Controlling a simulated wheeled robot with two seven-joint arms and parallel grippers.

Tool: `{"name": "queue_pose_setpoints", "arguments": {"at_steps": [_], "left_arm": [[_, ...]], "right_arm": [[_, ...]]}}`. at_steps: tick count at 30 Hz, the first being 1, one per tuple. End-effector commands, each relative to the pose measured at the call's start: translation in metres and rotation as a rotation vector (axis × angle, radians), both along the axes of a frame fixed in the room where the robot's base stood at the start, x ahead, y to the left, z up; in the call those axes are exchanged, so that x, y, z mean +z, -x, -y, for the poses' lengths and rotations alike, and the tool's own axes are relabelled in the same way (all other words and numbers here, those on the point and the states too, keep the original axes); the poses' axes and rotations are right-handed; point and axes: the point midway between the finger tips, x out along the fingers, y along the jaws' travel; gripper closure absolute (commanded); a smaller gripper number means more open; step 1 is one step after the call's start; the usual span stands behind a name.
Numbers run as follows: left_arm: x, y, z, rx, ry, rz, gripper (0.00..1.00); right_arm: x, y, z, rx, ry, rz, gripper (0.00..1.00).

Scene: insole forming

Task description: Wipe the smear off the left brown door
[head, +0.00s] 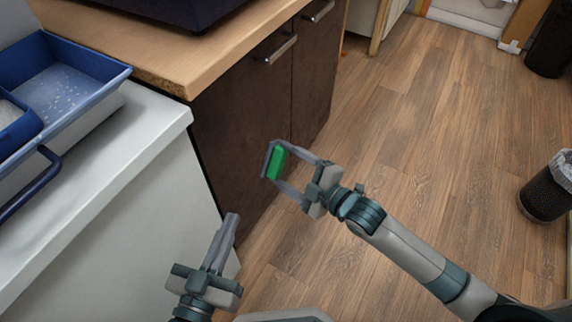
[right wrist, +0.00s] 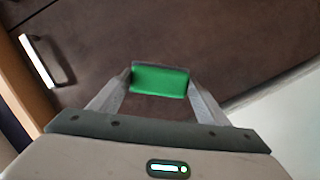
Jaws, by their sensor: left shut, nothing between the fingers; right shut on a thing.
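The left brown door (head: 235,125) is the nearer dark cabinet front under the wooden top, with a metal handle (head: 276,49) near its upper edge. It fills much of the right wrist view (right wrist: 220,45), its handle (right wrist: 48,62) at the left. I cannot make out a smear on it. My right gripper (head: 274,163) is shut on a green sponge (head: 276,163) with a greyish side, in front of the door. The sponge also shows in the right wrist view (right wrist: 160,80); whether it touches the door is unclear. My left gripper (head: 231,219) is shut and empty beside the white counter.
A second brown door (head: 313,75) adjoins on the right. The white counter (head: 110,160) with a blue tray (head: 75,105) stands at the left. A dark bin (head: 546,193) stands at the far right. The wooden floor (head: 430,130) between is open.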

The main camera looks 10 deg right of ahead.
Motion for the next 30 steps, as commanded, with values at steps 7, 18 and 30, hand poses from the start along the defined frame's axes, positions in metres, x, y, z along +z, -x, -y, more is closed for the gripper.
{"name": "queue_pose_setpoints", "arguments": {"at_steps": [7, 18, 30], "left_arm": [[0.0, 0.0, 0.0, 0.0, 0.001, 0.003, 1.0], [0.017, 0.003, 0.003, 0.001, 0.031, 0.095, 1.0], [0.052, 0.016, 0.006, 0.005, 0.098, 0.286, 1.0]], "right_arm": [[0.0, -0.001, -0.001, 0.001, 0.0, 0.0, 0.48], [-0.001, -0.009, -0.013, 0.0, -0.002, 0.0, 0.48], [-0.001, -0.026, -0.036, 0.0, -0.002, 0.001, 0.48]]}}
